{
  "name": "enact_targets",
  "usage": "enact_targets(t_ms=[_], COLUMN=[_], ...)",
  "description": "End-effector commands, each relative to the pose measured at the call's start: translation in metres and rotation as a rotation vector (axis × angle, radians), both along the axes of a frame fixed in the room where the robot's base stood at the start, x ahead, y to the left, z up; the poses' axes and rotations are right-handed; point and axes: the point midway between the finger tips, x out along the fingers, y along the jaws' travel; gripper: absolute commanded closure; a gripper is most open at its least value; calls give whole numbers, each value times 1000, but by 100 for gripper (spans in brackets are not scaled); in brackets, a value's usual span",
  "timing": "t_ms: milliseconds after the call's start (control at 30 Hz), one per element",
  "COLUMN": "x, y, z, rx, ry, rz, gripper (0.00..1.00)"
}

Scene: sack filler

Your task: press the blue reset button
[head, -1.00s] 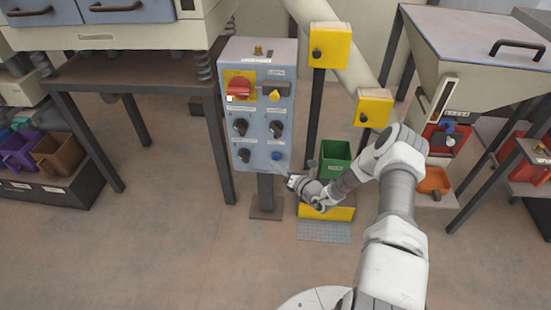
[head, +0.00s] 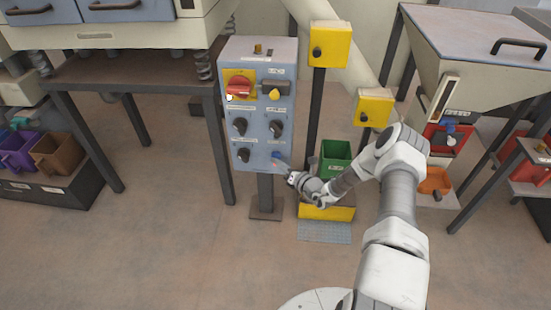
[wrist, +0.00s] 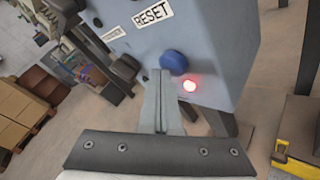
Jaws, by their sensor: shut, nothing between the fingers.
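The blue reset button (head: 277,155) is at the lower right of the grey-blue control panel. In the wrist view the round blue button (wrist: 174,62) sits below the RESET label (wrist: 153,13). A small lamp (wrist: 189,86) glows red beside the button. My gripper (head: 281,166) is at the panel's lower right corner, just below the button. In the wrist view my gripper's fingers (wrist: 160,74) are together and empty, with the tips just left of the button. They overlap its edge in the picture; whether they touch it I cannot tell.
A green bin (head: 335,160) and a yellow-edged platform (head: 327,212) stand to the right. Open floor lies in front.

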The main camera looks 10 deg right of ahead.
Motion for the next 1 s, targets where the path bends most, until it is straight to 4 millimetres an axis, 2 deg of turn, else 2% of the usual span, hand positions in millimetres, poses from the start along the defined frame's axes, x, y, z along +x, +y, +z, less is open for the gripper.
enact_targets(t_ms=[367, 733, 1000], x=[3, -11, -12], y=[-1, 4, 4], z=[1, 2, 1], rx=[0, 2, 1], ry=[-1, -1, -1], rz=[-1, 0, 0], gripper=[100, 100, 100])
